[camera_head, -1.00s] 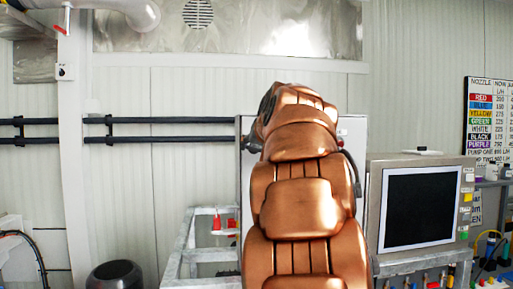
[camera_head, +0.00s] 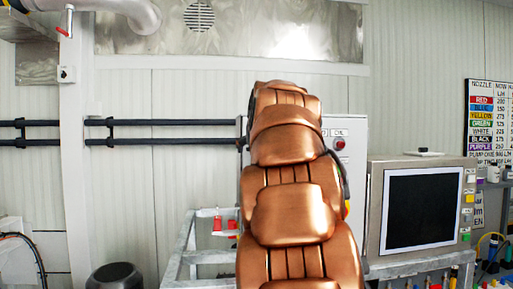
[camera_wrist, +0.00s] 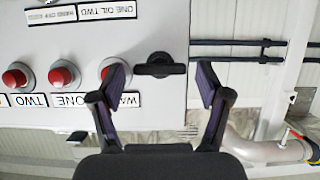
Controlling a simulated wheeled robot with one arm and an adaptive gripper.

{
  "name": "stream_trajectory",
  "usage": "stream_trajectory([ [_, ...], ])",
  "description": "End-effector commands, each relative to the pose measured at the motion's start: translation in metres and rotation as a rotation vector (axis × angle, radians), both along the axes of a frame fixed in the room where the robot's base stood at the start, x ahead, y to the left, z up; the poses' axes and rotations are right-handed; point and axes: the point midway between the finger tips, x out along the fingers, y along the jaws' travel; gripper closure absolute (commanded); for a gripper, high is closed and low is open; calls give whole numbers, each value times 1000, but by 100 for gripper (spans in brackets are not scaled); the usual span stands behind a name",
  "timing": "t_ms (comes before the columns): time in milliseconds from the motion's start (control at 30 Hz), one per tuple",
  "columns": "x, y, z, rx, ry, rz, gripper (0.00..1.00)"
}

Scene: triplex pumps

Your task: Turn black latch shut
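The black latch (camera_wrist: 160,66) is a dark handle on the edge of a white control cabinet (camera_wrist: 150,25) in the wrist view. Its bar lies level in the picture. My gripper (camera_wrist: 162,78) is open, with one finger on each side of the latch. The left finger overlaps the red button nearest the latch in the picture. I cannot tell whether either finger touches the latch. In the head view my copper arm hides most of the cabinet (camera_head: 352,135), and the gripper and latch are not visible there.
Red buttons (camera_wrist: 62,75) with labels sit left of the latch on the cabinet. Black pipes (camera_wrist: 235,50) run along the wall to the right. A monitor (camera_head: 420,208) stands right of my arm, and a metal frame (camera_head: 190,250) is at lower left.

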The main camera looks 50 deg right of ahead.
Motion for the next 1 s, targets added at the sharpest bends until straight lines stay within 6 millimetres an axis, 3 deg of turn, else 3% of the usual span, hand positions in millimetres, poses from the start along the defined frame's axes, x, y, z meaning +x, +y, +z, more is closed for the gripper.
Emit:
stream_trajectory([
  [467,-7,6,4,0,-1,0,19],
  [1000,-74,58,39,0,-1,1,19],
])
